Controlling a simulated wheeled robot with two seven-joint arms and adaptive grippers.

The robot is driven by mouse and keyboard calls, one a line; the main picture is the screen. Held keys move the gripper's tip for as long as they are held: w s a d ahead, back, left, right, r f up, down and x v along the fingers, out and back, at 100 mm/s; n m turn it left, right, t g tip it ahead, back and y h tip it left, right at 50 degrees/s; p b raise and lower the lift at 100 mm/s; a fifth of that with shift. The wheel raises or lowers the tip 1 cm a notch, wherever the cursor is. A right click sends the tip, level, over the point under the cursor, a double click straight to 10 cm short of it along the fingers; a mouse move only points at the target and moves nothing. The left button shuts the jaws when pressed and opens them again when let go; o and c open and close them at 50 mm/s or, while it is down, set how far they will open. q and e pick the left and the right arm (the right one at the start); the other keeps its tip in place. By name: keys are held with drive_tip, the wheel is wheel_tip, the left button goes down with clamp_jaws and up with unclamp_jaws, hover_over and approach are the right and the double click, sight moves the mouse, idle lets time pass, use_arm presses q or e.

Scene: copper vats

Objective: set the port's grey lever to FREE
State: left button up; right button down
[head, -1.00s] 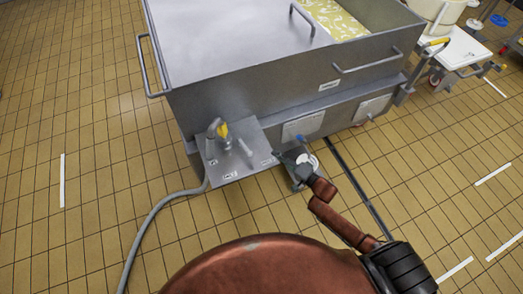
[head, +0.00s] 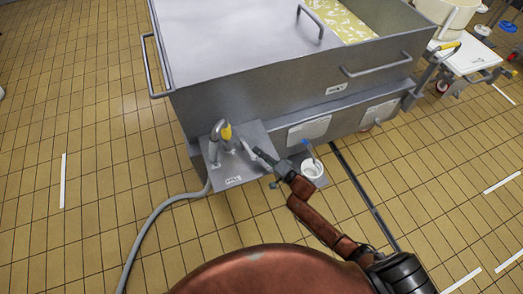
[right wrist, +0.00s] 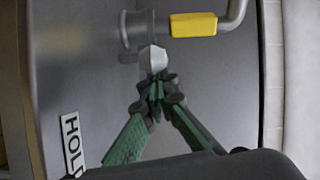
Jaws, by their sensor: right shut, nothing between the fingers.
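The port's grey lever (head: 246,149) is a short pale grey stub on the metal port plate (head: 214,176) at the vat's lower front. In the right wrist view the lever's pale end (right wrist: 153,60) shows just beyond my fingertips. My right gripper (head: 259,154) is shut and empty, at the lever's right side in the head view. In the right wrist view its green fingers (right wrist: 155,92) meet in a point close to the lever; I cannot tell whether they touch. A HOLD label (right wrist: 72,145) lies at lower left there. No FREE label is readable. My left gripper is out of view.
A yellow-handled valve (head: 226,132) and bent pipe stand beside the lever; the yellow handle (right wrist: 193,24) is close beyond my fingers. A grey hose (head: 150,218) runs along the floor. A white cup (head: 312,168) is right of the plate, near my wrist.

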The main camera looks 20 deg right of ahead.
use_arm(q)
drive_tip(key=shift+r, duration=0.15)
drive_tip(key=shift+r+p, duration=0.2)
drive_tip(key=shift+p, duration=0.15)
use_arm(e)
drive_tip(key=shift+s+a+m+h, duration=0.15)
drive_tip(key=shift+a+m+h, duration=0.05)
drive_tip(key=shift+m+h, duration=0.2)
